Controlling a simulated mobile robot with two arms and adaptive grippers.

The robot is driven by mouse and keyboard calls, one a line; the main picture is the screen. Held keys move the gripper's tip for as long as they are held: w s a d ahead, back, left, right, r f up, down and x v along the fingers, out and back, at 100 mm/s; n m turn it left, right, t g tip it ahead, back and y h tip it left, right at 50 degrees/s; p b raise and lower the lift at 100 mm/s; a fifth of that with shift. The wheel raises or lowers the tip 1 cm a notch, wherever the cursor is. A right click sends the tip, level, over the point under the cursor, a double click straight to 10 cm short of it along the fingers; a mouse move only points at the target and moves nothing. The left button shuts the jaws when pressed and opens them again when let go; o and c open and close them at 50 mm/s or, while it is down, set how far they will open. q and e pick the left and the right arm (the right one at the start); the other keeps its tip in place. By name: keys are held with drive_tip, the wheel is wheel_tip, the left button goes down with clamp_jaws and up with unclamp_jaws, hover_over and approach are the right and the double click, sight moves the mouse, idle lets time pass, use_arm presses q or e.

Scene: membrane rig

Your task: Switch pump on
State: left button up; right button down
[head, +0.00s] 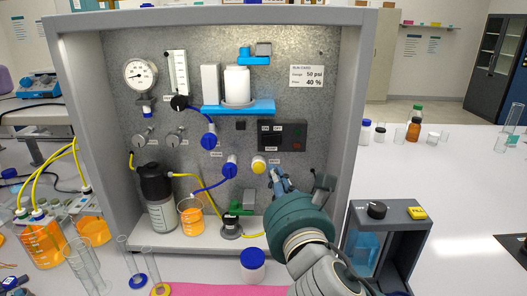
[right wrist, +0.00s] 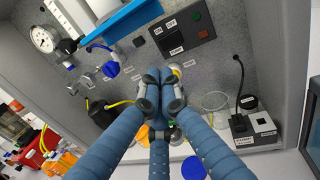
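The dark pump control panel (head: 282,136) is on the grey back wall of the rig. It has small ON and OFF labels, a PUMP label and a dull red square. It also shows at the top of the right wrist view (right wrist: 185,32), with a dark green spot. My right gripper (head: 276,174) is just below the panel, right of a yellow knob (head: 258,163). In the right wrist view its blue fingers (right wrist: 161,76) come together with nothing visible between them. Whether the tips touch the wall is unclear. My left gripper is out of view.
Blue valve knobs (head: 230,171) sit left of the gripper. A blue shelf (head: 238,107) with a white filter housing is above. A beaker of orange liquid (head: 190,217) and a dark-topped bottle (head: 159,198) stand lower left. A grey box (head: 386,240) stands outside right.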

drive_tip(key=p, duration=0.4)
approach(261, 141)
drive_tip(key=w, duration=0.3)
drive_tip(key=w+a, duration=0.1)
drive_tip(key=w, duration=0.1)
drive_tip(key=shift+w+a+r, duration=0.1)
drive_tip(key=shift+w+r, duration=0.1)
drive_tip(key=shift+r, duration=0.1)
drive_tip(key=shift+w+a+r+m+h, duration=0.1)
drive_tip(key=shift+w+a+m+h, duration=0.05)
drive_tip(key=shift+w+m+h, duration=0.2)
drive_tip(key=shift+h, duration=0.25)
